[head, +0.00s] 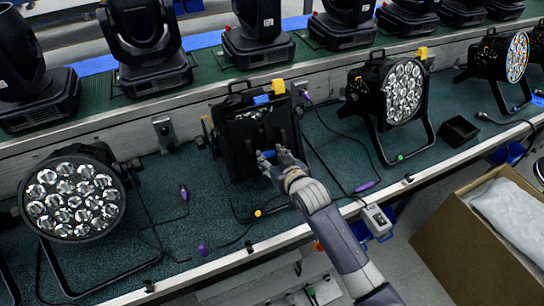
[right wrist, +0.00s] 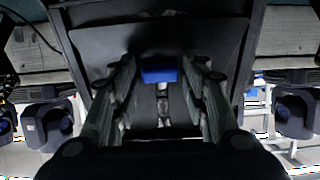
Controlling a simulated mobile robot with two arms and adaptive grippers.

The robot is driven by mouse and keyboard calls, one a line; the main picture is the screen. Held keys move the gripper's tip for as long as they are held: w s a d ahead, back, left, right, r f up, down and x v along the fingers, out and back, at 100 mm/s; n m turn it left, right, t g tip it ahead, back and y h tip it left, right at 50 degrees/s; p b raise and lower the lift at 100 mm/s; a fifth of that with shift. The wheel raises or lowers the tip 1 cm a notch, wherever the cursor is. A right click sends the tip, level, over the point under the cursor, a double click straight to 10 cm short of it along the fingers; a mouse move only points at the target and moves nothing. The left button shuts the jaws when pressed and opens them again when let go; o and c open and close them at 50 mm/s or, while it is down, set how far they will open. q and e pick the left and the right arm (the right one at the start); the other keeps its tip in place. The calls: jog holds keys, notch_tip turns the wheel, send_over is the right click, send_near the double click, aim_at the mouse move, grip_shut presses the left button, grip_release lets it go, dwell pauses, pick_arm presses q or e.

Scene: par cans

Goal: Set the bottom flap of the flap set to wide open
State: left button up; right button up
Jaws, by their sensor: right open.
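The black flap set (head: 239,152) is mounted on the front of the par can at the middle of the bench in the head view. Its dark panels stand around the lamp face, with some lens showing between them near the top. In the right wrist view a broad dark panel (right wrist: 205,40) fills the upper middle. My right gripper (head: 268,156) is open at the lower front of the flap set and covers part of it. Its fingers (right wrist: 163,68) spread in front of the panel; contact cannot be told. The bottom flap's exact angle is unclear. My left gripper is out of view.
Par cans stand at left (head: 72,200) and right (head: 404,92) on the green bench (head: 310,190). Cables and purple-ended connectors lie around. Moving heads (head: 259,40) line the back shelf. An open cardboard box (head: 450,235) is at lower right.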

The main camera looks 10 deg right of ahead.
aim_at(270, 157)
jog(key=c, duration=0.8)
jog(key=shift+f, duration=0.1)
jog(key=shift+s+f+t+b, duration=0.2)
jog(key=shift+t+b, duration=0.1)
jog(key=shift+b, duration=0.4)
jog(key=t+b, duration=0.1)
jog(key=b, duration=0.2)
jog(key=s+f+t+y+b, duration=0.1)
jog(key=t+b, duration=0.1)
jog(key=b, duration=0.2)
jog(key=s+d+t+b, duration=0.1)
jog(key=t+b, duration=0.1)
jog(key=b, duration=0.2)
jog(key=shift+s+f+y, duration=0.25)
jog(key=shift+f+y, duration=0.15)
jog(key=shift+s+t+b, duration=0.2)
jog(key=shift+t+b, duration=0.4)
jog(key=shift+b, duration=0.55)
jog(key=shift+r, duration=0.1)
